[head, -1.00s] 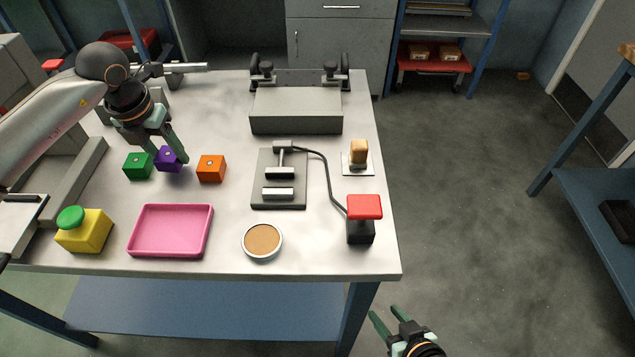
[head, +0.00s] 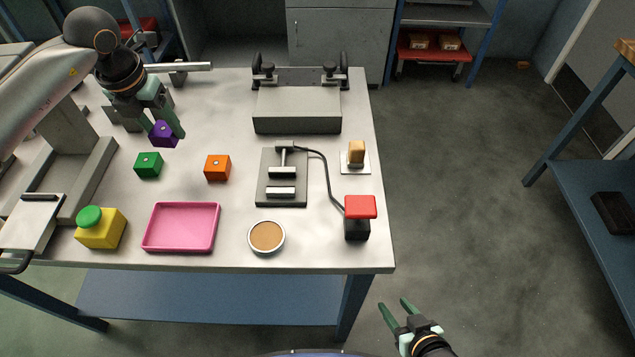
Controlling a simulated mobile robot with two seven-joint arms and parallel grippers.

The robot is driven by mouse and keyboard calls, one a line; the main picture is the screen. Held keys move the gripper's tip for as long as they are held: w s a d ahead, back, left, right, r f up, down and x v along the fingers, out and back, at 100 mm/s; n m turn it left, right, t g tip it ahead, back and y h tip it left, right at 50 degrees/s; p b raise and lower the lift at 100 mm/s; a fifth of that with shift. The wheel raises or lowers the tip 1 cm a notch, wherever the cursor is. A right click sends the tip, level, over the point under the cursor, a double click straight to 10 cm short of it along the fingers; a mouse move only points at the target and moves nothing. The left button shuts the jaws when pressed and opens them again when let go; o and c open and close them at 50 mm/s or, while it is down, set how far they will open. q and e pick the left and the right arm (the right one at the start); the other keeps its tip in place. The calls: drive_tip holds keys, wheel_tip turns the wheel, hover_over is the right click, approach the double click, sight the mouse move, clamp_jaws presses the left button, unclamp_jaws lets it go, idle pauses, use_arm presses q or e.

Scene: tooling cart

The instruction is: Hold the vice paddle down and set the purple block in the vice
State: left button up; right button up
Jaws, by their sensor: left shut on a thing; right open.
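The purple block (head: 162,134) is held between the fingers of my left gripper (head: 167,134), which is shut on it and lifted above the table at the back left. The vice (head: 282,178) is a grey plate with two light jaw bars and a gap between them; I see nothing in the gap. A cable runs from it to the paddle (head: 360,208), a red pad on a black base at the table's front right corner. The red pad stands above its base with nothing touching it. My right gripper (head: 396,309) is open and empty, beyond the table's front edge.
A green block (head: 148,165) and an orange block (head: 217,168) stand on the table (head: 225,118). A pink tray (head: 181,249), a round tin (head: 266,237) and a yellow box with a green button (head: 101,229) lie along the front. A brush (head: 356,155) stands right of the vice.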

use_arm(q)
drive_tip(key=s+d+r+n+p, duration=0.1)
drive_tip(key=s+d+r, duration=0.1)
drive_tip(key=d, duration=0.9)
drive_tip(key=s+d+r+p, duration=0.1)
drive_tip(key=d+r, duration=0.1)
drive_tip(key=d, duration=0.9)
wheel_tip(320, 180, down, 7)
drive_tip(key=b, duration=0.5)
drive_tip(key=shift+s+a+b, duration=0.15)
drive_tip(key=shift+b, duration=0.15)
